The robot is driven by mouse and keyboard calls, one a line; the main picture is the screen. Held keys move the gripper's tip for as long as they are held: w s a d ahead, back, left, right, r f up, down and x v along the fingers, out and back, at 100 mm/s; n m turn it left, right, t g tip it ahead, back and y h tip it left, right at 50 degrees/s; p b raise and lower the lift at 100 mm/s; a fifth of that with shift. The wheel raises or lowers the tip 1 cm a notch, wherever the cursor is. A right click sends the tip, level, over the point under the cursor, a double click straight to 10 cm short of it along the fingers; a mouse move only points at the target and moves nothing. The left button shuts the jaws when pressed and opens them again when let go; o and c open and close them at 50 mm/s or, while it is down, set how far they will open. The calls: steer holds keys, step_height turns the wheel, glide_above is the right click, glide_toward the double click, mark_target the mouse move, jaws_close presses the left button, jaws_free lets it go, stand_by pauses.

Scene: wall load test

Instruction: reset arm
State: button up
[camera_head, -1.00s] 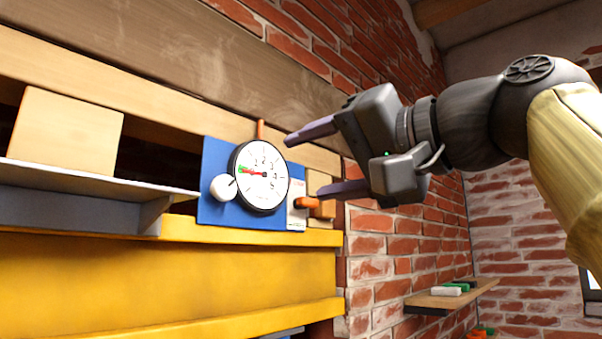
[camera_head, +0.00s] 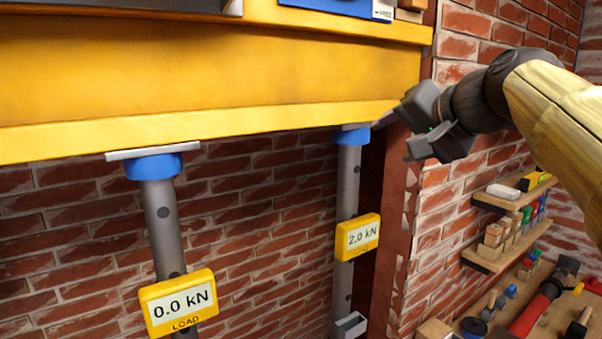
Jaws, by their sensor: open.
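My gripper (camera_head: 398,137) is in the right half of the head view, in front of the right end of the yellow beam and the brick pier. Its jaws are open and I see nothing between them. My arm comes in from the right edge. The blue gauge panel (camera_head: 335,8) is cut off at the top edge, so its dial and knob are out of view.
Two grey props with blue collars stand under the yellow beam (camera_head: 210,85). The left load display (camera_head: 178,303) reads 0.0 kN, the right one (camera_head: 357,237) 2.0 kN. Shelves (camera_head: 500,254) and a bench with a red-handled tool (camera_head: 532,313) are lower right.

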step_height(320, 180, down, 27)
steer(key=n+g+h+b, duration=0.1)
steer(key=g+h, duration=0.2)
steer(key=g, duration=0.1)
steer(key=s+f+n+g, duration=0.1)
steer(key=s+f, duration=0.4)
steer(key=f, duration=0.3)
steer(key=s+f+n+g+h+b, duration=0.1)
steer(key=s+f+n+g, duration=0.1)
steer(key=s+f, duration=0.3)
steer(key=s+f+n+g+b, duration=0.1)
steer(key=s+f, duration=0.4)
steer(key=f, duration=0.6)
steer(key=shift+s+a+n+g+h, duration=0.15)
steer(key=shift+a+n+g+h, duration=0.25)
steer(key=shift+g, duration=0.2)
